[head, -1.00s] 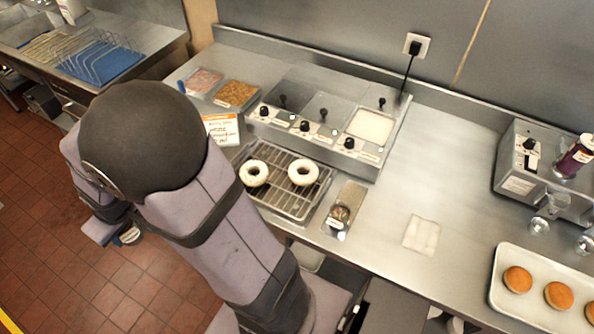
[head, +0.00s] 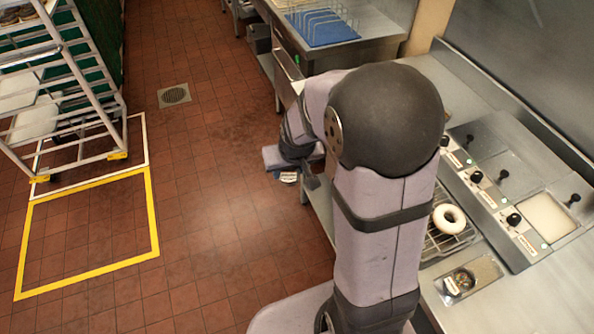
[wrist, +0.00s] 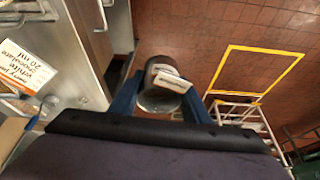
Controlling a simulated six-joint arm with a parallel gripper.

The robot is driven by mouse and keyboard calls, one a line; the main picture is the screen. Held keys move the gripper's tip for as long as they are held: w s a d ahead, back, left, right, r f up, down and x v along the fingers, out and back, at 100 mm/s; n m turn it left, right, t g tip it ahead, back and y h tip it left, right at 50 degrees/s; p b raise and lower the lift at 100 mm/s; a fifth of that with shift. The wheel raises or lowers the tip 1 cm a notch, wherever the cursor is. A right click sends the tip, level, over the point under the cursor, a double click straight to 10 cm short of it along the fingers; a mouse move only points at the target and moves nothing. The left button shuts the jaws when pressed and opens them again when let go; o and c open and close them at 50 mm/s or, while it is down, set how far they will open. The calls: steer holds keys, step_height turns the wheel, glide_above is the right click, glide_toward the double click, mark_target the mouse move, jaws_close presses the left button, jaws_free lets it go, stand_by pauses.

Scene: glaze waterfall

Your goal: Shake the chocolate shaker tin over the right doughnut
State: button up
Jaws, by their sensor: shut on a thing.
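My gripper (wrist: 160,98) is shut on a dark metal shaker tin (wrist: 150,73) with a pale label, seen between its blue fingers in the wrist view. The label is too small to read, and I cannot tell the tin's tilt. In the head view my gripper (head: 290,160) is off the counter's left edge, over the floor, well away from the doughnuts. The right doughnut (head: 449,218), white-glazed, lies on the wire rack (head: 436,246). The other doughnut is hidden behind my arm.
A small tray (head: 487,268) with a round, labelled dark item stands near the counter's front edge. The glaze unit (head: 525,218) stands behind the rack. A printed card (wrist: 25,68) shows in the wrist view. A wheeled rack (head: 75,110) stands left; the tiled floor between is clear.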

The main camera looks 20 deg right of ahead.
steer(key=s+d+m+g+h, duration=0.1)
steer(key=s+d+m, duration=0.3)
steer(key=d, duration=0.7)
steer(key=s+d+m+h+b, duration=0.1)
steer(key=s+d+m, duration=0.1)
steer(key=s+d, duration=0.65)
steer(key=s+d+m+g+h, duration=0.1)
steer(key=s+d+m, duration=0.3)
steer(key=d, duration=0.8)
steer(key=s+d+r+m+g+h, duration=0.1)
steer(key=s+d+r+m+g, duration=0.1)
steer(key=s+d+m, duration=0.4)
steer(key=s, duration=0.3)
steer(key=shift+s+d+r+m, duration=0.2)
steer(key=shift+s+r+m, duration=0.1)
steer(key=shift+m, duration=0.1)
steer(key=shift+f, duration=0.1)
steer(key=shift+f+b, duration=1.15)
steer(key=shift+f, duration=0.05)
